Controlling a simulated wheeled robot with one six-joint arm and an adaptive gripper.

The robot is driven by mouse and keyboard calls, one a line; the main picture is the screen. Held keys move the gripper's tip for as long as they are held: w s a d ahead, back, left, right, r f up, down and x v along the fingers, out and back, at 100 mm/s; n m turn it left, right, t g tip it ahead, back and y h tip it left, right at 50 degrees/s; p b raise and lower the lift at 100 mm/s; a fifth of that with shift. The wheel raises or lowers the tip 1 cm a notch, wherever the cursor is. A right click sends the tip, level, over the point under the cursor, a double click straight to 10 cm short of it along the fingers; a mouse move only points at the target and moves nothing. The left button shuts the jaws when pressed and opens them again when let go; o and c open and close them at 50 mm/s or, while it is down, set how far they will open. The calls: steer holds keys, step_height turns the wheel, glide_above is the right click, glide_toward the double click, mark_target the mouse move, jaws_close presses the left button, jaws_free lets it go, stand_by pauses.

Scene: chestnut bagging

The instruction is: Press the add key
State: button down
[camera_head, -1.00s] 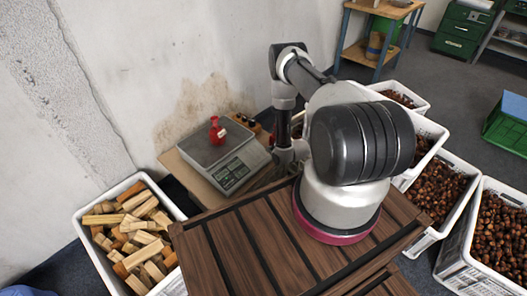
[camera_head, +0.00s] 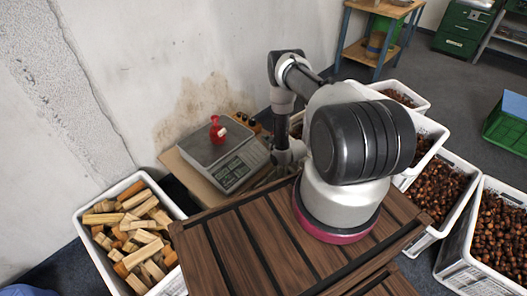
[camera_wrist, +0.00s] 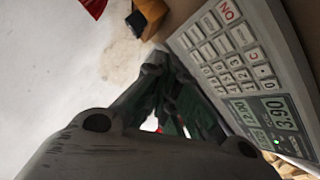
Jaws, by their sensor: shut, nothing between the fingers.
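The scale (camera_head: 223,146) stands on a low cardboard-brown surface by the wall, with its keypad and display on the front panel (camera_head: 240,172). In the wrist view, the keypad (camera_wrist: 225,45) shows at the right, with pale keys, a NO key, a C key and a lit display (camera_wrist: 268,113) reading about 3.90. I cannot make out which key is add. A small red bag (camera_head: 217,130) sits on the scale's plate. My gripper (camera_wrist: 158,68) is shut and empty, left of the keypad in the wrist view and apart from the keys. In the head view it is mostly hidden beside the scale's right side.
A crate of wood blocks (camera_head: 79,222) stands left of the scale. A slatted wooden table (camera_head: 225,258) is in front. Several white crates of chestnuts (camera_head: 447,262) stand at the right. Small dark objects (camera_head: 250,124) lie behind the scale near the wall.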

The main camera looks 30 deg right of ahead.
steer(key=shift+w+a+f, duration=0.1)
steer(key=shift+w+f, duration=0.2)
steer(key=shift+f, duration=0.7)
steer(key=shift+w+a+f, duration=0.15)
steer(key=shift+w+f, duration=0.2)
steer(key=shift+f, duration=0.65)
steer(key=shift+w+a+f, duration=0.1)
steer(key=shift+w+f, duration=0.2)
steer(key=shift+f, duration=0.7)
steer(key=shift+f, duration=0.15)
steer(key=shift+w+f, duration=0.1)
steer(key=shift+f, duration=0.15)
steer(key=shift+w+a+f, duration=0.1)
steer(key=shift+f, duration=0.25)
steer(key=shift+r, duration=0.1)
steer(key=shift+s+r, duration=0.2)
steer(key=shift+r, duration=0.45)
steer(key=shift+s+d+r, duration=0.1)
steer(key=shift+s+r, duration=0.15)
steer(key=shift+r, duration=0.55)
steer(key=shift+s+d+r, duration=0.15)
steer(key=shift+s+r, duration=0.1)
steer(key=shift+r, duration=0.55)
steer(key=shift+s+d+r, duration=0.1)
steer(key=shift+s+r, duration=0.15)
steer(key=shift+r, duration=0.55)
